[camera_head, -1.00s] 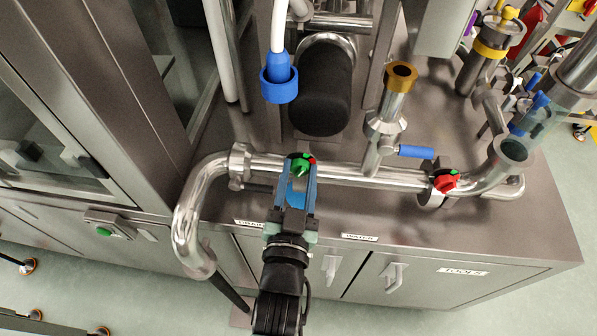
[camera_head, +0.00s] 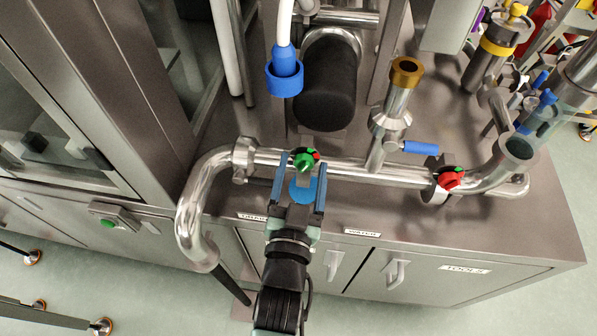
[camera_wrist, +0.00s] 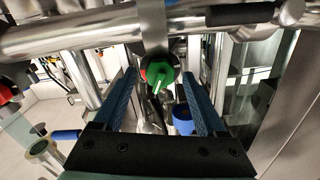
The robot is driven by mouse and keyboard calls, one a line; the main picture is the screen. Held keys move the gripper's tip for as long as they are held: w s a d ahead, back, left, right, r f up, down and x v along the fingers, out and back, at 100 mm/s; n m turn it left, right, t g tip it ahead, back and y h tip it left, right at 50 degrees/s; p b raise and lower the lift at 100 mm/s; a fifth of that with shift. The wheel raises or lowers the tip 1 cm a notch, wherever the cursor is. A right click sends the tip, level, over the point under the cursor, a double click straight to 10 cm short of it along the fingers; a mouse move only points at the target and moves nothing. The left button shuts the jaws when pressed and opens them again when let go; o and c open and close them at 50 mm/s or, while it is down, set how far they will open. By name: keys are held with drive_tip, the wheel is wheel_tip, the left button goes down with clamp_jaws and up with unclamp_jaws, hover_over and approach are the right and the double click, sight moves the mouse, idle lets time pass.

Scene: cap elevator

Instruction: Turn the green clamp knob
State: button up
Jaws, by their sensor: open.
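The green clamp knob (camera_head: 304,160) sits on the horizontal steel pipe, with a small red part at its right edge. My gripper (camera_head: 301,170) is in front of it, its two blue fingers spread wide and empty. In the wrist view the green knob (camera_wrist: 160,76) shows centred between the fingertips of my gripper (camera_wrist: 158,80), with clear gaps on both sides. A red part shows at its left there. I cannot tell how deep the knob lies between the fingers.
The steel pipe (camera_head: 345,171) runs across above the bench top. A red clamp knob (camera_head: 451,178) and a blue valve handle (camera_head: 420,147) are to the right. A blue hose end (camera_head: 284,78) hangs behind the pipe, beside a dark cylinder (camera_head: 326,88).

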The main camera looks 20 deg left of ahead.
drive_tip(key=v, duration=1.2)
drive_tip(key=shift+s+b, duration=0.4)
drive_tip(key=shift+d, duration=0.1)
